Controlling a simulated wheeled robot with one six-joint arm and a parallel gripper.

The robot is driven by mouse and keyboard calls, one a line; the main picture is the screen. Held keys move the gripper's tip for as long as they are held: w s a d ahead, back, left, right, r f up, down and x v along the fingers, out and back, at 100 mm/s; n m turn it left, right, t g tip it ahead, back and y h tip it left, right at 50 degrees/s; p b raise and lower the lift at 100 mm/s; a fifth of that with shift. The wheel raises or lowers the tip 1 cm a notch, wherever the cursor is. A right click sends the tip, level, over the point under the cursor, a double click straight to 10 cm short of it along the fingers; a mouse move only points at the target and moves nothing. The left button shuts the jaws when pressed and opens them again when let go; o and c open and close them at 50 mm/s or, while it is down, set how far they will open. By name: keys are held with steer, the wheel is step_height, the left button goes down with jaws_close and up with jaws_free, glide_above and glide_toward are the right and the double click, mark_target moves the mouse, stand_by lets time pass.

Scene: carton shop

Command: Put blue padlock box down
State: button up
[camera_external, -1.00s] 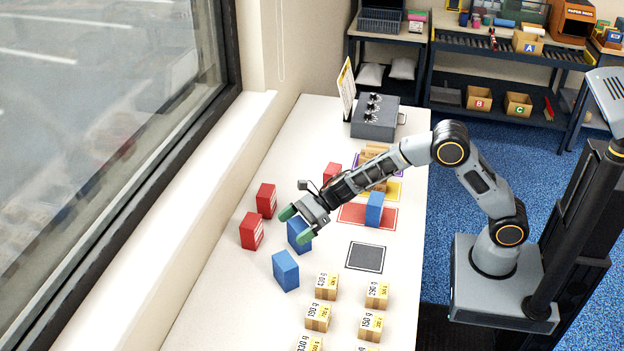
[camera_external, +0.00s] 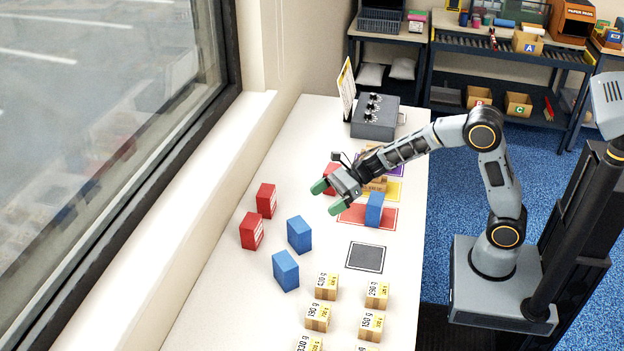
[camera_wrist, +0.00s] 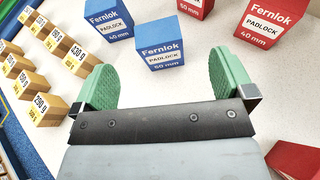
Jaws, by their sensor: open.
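Three blue padlock boxes show in the external view. One (camera_external: 299,235) stands upright on the white table (camera_external: 262,316), left of my gripper and nearer the camera. Another (camera_external: 286,270) stands just in front of it. The third (camera_external: 374,210) stands on the red mat (camera_external: 350,215), right of my gripper. My gripper (camera_external: 328,198) is open and empty above the table. In the wrist view two blue Fernlok padlock boxes (camera_wrist: 160,45) (camera_wrist: 105,18) stand beyond the spread green fingers, apart from them.
Red boxes (camera_external: 266,200) (camera_external: 251,231) stand at the left; another is partly hidden behind my gripper. Several small weight-labelled cartons (camera_external: 327,287) stand in front. A dark grey square mat (camera_external: 366,257) is bare. A grey box with knobs (camera_external: 375,120) sits at the back.

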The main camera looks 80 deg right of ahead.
steer(key=s+d+r+m+h, duration=0.35)
steer(key=m+h, duration=0.25)
steer(key=m, duration=0.7)
steer(key=s+d+r+m+h, duration=0.2)
steer(key=s+d+m+h, duration=0.25)
steer(key=m, duration=0.85)
steer(key=s+a+f+m+g, duration=0.1)
steer(key=s+m+g, duration=0.1)
steer(key=s+m, duration=0.4)
steer(key=s+a+f+m+g+y, duration=0.1)
steer(key=s+a+f+m+g, duration=0.1)
steer(key=s+m, duration=0.4)
steer(key=s+a+f+m+g, duration=0.2)
steer(key=s+m, duration=0.4)
steer(key=s, duration=0.2)
steer(key=shift+s+a+g, duration=0.15)
steer(key=shift+s+g, duration=0.05)
steer(key=shift+g, duration=0.2)
steer(key=shift+y, duration=0.25)
